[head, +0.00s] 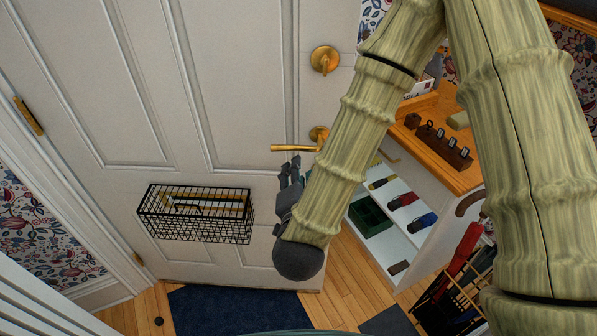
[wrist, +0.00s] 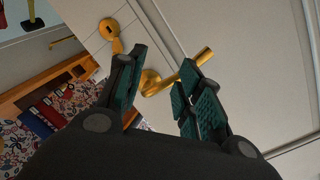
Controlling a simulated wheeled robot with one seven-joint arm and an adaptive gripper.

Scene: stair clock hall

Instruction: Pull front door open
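The front door (head: 225,110) is white and panelled, with a brass hinge on its left side. Its brass lever handle (head: 294,148) points left from a round plate near the right edge; the arm partly covers that plate. My gripper (head: 290,168) is just below the lever in the head view. In the wrist view, my gripper (wrist: 157,70) has its fingers apart with nothing held. The lever (wrist: 194,70) runs from between the fingers to behind the right fingertip. Contact cannot be told. I cannot tell whether the door is ajar.
A brass lock (head: 324,59) sits above the lever. A black wire basket (head: 197,224) hangs on the door, left of my gripper. A wood-topped white shelf unit (head: 467,178) and an umbrella rack (head: 440,310) stand right. A dark blue mat (head: 235,312) lies at the door's foot.

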